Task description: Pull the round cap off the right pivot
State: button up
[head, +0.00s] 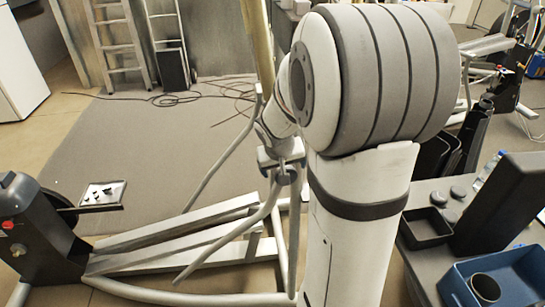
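The grey elliptical machine (190,240) stands on the floor, with its long rails at lower left and bent tube levers rising toward the middle. My gripper (283,172) is at the end of my white arm, beside the upper part of a lever. A small dark round part (287,178) shows at the gripper; I cannot tell whether it is the right pivot's cap or part of the pivot. My arm hides part of the machine. The fingers are too small to tell whether they are open or shut.
A grey table (415,272) at right holds a small black tray (427,227), dark round pieces (458,192), a tall black box (500,205) and a blue bin (500,275). A white plate with dark parts (102,194) lies on the floor mat. Cables and ladders are behind.

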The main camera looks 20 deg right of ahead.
jog(key=x, duration=0.5)
jog(key=shift+f, duration=0.15)
jog(key=shift+c, duration=0.4)
jog(key=c, duration=1.5)
